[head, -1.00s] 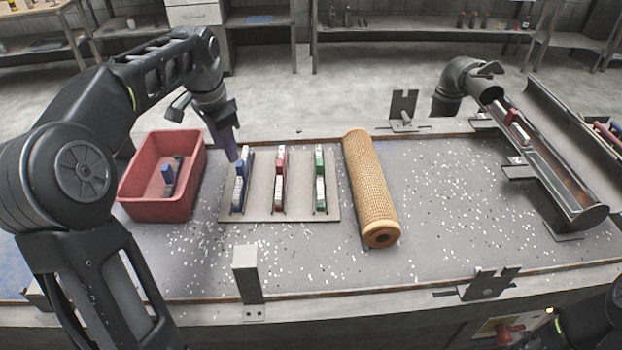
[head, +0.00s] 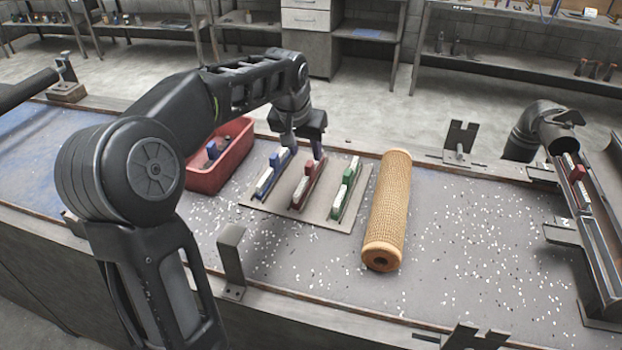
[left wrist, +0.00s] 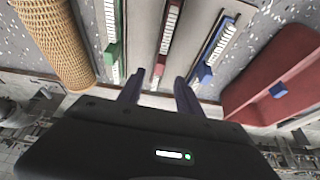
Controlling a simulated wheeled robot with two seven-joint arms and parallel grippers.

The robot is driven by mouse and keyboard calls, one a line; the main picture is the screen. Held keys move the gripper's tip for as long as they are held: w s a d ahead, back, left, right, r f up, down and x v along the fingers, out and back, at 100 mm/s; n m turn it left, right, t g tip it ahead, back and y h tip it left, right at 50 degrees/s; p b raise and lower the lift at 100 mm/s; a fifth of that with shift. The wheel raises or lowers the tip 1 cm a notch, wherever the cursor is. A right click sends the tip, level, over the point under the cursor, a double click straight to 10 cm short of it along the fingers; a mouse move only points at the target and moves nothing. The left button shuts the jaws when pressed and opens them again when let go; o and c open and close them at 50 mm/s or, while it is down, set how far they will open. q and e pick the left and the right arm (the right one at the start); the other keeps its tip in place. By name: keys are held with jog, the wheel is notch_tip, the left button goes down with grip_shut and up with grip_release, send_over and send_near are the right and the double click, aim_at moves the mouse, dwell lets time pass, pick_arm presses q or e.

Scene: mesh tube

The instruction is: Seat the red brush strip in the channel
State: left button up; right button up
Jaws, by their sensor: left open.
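The red brush strip (head: 307,183), with white blocks along it, stands between the blue strip (head: 272,173) and the green strip (head: 344,188) on a flat grey board (head: 327,217). My left gripper (head: 304,142) is open and empty at the red strip's far end. In the left wrist view, the gripper's two fingers (left wrist: 159,78) point along the red strip (left wrist: 167,40) and stand either side of its line; contact cannot be told. A long metal channel (head: 604,255) lies at the right, holding a red and white piece (head: 576,172). My right gripper is out of view.
A red bin (head: 228,158) with a blue piece in it stands left of the board. A tan mesh tube (head: 389,205) lies right of the board. An upright metal bracket (head: 231,258) stands at the table's front edge. White flecks cover the open table.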

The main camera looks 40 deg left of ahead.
aim_at(309, 164)
pick_arm(q)
jog(key=shift+x, duration=1.3)
jog(key=shift+d, duration=0.15)
jog(key=shift+w+f+p, duration=0.1)
jog(key=shift+f+p, duration=0.15)
jog(key=shift+p, duration=0.15)
jog(key=p+x, duration=0.1)
jog(key=x, duration=0.3)
jog(key=shift+a+f, duration=0.2)
jog(key=shift+f, duration=0.15)
jog(key=shift+c, duration=0.3)
grip_shut()
